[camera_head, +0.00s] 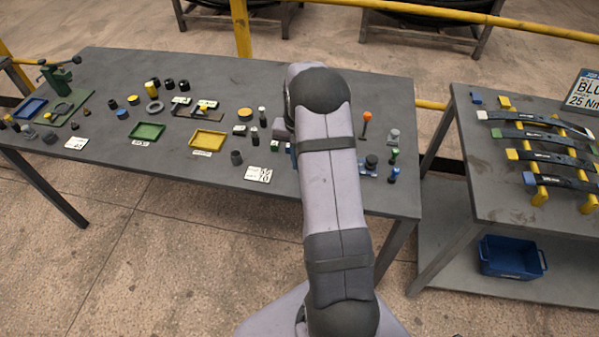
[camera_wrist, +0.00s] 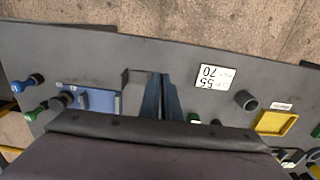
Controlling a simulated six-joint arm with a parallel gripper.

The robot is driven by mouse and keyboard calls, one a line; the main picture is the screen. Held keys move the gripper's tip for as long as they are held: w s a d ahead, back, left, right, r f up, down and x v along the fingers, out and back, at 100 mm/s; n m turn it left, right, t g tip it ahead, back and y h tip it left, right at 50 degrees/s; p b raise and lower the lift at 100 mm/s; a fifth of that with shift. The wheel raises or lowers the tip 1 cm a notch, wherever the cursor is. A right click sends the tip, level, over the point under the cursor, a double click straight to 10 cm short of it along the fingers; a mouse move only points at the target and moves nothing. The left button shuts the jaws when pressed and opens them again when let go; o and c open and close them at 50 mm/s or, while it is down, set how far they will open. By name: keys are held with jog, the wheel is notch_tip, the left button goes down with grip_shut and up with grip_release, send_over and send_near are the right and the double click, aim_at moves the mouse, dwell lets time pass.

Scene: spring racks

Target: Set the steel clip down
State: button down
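My gripper shows in the wrist view (camera_wrist: 161,98) as dark blue, narrow finger shapes close together, pointing down over the grey table (camera_wrist: 60,50). A grey block-like shape (camera_wrist: 134,88) is just left of the fingers; I cannot tell whether it is part of the gripper or a held thing. I cannot make out a steel clip for certain, nor whether one is between the fingers. A blue tray or plate (camera_wrist: 103,99) lies left of the fingers. In the head view my arm hides the gripper and the table under it.
A white number card (camera_wrist: 213,77), a dark cylinder (camera_wrist: 245,99) and a yellow tray (camera_wrist: 276,122) are right of the fingers. Blue (camera_wrist: 23,87) and green (camera_wrist: 35,112) knobbed parts stand left. The head view shows a side table with strapped springs (camera_head: 545,135). The table's front strip is bare.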

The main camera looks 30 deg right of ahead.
jog(key=shift+f+p, duration=0.9)
jog(key=shift+f, duration=2)
jog(key=shift+f, duration=0.2)
jog(key=c, duration=2)
grip_release()
jog(key=shift+r, duration=0.1)
